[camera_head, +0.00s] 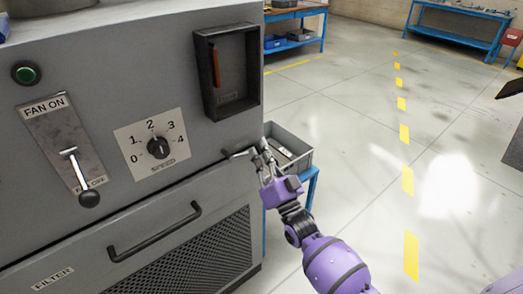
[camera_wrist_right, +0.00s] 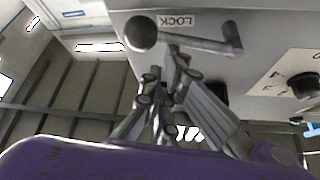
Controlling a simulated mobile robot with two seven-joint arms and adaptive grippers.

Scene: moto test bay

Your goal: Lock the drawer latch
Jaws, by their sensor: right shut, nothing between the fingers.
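The drawer latch is a dark lever (camera_wrist_right: 200,42) with a round ball knob (camera_wrist_right: 141,33) at one end, beside a white LOCK label (camera_wrist_right: 176,21) on the grey cabinet. In the head view the latch (camera_head: 236,153) shows small at the cabinet's right edge, partly hidden by my gripper. The drawer (camera_head: 180,253) below has a dark bar handle (camera_head: 155,233), a mesh front and a FILTER label. My right gripper (camera_head: 262,158) is shut and empty, its fingertips (camera_wrist_right: 172,68) close by the lever; I cannot tell whether they touch it. My left gripper is not in view.
The cabinet front (camera_head: 110,100) also carries a fan lever (camera_head: 77,175), a speed dial (camera_head: 158,147), a green button (camera_head: 26,73) and a recessed box with an orange handle (camera_head: 215,65). A grey bin (camera_head: 300,158) stands on a blue stand behind my gripper. Floor to the right is clear.

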